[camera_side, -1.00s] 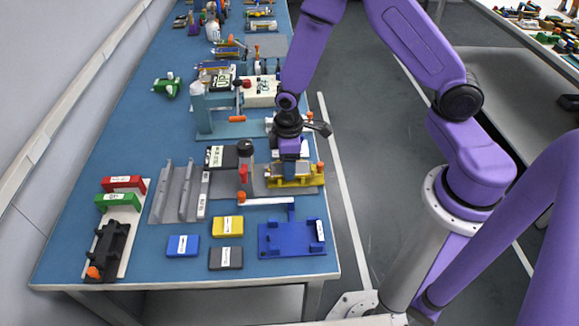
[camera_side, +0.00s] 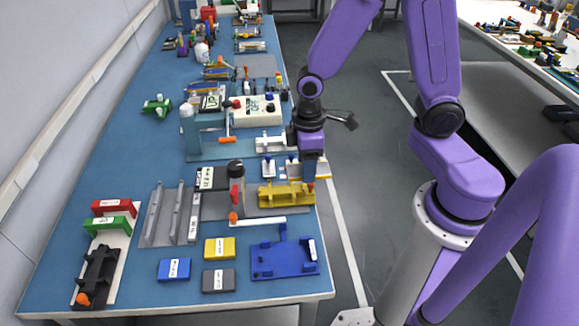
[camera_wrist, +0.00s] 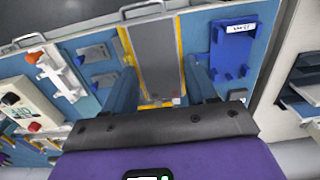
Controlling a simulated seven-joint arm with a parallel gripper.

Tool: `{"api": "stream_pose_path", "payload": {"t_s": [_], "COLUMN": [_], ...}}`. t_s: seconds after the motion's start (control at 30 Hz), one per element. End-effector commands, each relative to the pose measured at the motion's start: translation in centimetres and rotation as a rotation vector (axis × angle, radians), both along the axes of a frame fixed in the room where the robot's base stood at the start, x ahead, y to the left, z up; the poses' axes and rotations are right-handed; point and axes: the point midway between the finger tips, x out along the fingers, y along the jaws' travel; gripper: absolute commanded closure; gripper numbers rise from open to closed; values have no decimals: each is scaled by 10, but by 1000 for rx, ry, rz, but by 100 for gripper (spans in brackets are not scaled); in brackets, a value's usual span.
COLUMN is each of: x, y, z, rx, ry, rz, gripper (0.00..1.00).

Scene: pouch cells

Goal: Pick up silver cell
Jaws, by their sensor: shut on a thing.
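My gripper (camera_side: 312,178) is shut on the silver cell (camera_side: 322,169), a flat grey piece, above the right edge of the table. In the wrist view the cell (camera_wrist: 155,52) lies between my two blue-grey fingers (camera_wrist: 160,88), with yellow along its sides. The yellow holder (camera_side: 287,195) stands on the table just below and left of my gripper, and no silver cell shows on it in the side view. My fingers partly hide the cell in the side view.
A blue fixture (camera_side: 284,259) is at the front right. Blue (camera_side: 174,270), yellow (camera_side: 219,248) and grey (camera_side: 219,280) blocks lie left of it. A dark-topped post (camera_side: 236,184) stands left of the holder. A teal press (camera_side: 196,140) is behind. The aisle at right is clear.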

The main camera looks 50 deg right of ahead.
Motion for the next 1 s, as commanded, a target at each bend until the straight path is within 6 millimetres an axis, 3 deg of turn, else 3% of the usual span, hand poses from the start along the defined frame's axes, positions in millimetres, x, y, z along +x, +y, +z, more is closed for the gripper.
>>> {"api": "stream_pose_path", "payload": {"t_s": [0.27,0.77,1.0], "x": [-48,-66,-66], "y": [-8,-11,-11], "z": [22,34,61], "rx": [2,3,5], "ry": [-4,-3,-6], "rz": [4,0,0], "gripper": [70,70,70]}}
